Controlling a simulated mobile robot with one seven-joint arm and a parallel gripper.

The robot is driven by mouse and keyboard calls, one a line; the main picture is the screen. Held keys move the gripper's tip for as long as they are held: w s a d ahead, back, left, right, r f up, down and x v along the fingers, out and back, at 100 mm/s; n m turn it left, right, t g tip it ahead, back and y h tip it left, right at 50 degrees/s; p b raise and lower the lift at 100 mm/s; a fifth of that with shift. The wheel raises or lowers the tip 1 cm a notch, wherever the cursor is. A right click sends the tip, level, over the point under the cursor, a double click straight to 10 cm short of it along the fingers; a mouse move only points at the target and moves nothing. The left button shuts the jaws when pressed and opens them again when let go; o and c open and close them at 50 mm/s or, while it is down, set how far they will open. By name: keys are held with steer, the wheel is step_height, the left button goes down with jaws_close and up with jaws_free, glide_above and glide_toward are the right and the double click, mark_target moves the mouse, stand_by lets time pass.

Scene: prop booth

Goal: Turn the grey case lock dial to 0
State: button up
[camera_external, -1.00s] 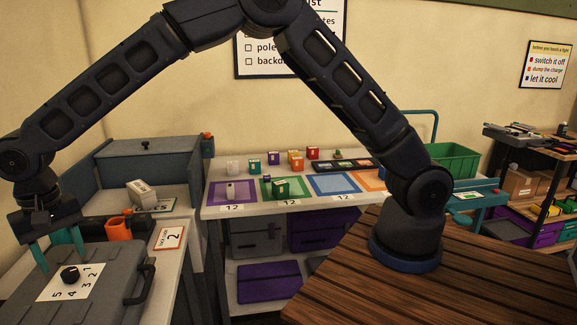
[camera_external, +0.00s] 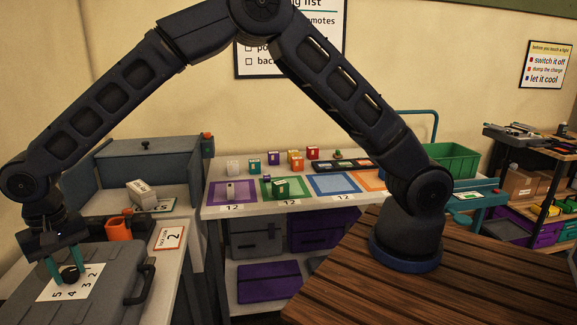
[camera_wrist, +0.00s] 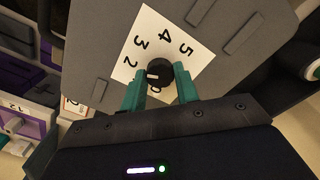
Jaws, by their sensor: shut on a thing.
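The grey case (camera_external: 100,272) lies flat on the bench at the left, its black handle (camera_external: 139,284) on the right side. A white dial plate (camera_external: 60,290) with numbers is on its lid, and the black lock dial (camera_external: 70,275) sits on it. In the wrist view the dial (camera_wrist: 158,72) shows a pale pointer mark on its left part; the digits 5, 4, 3 and 2 are readable on the plate (camera_wrist: 150,32). My gripper (camera_wrist: 162,88) has its teal fingers on either side of the dial, shut on it. The digits nearest the fingers are partly hidden.
A white box (camera_external: 141,194) sits farther back. The display table (camera_external: 300,203) with coloured mats and small boxes is to the right.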

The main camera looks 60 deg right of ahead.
steer(key=shift+n, duration=0.4)
steer(key=n, duration=1.3)
steer(key=shift+n, duration=1.9)
steer(key=o, duration=1)
steer(key=shift+c, duration=0.2)
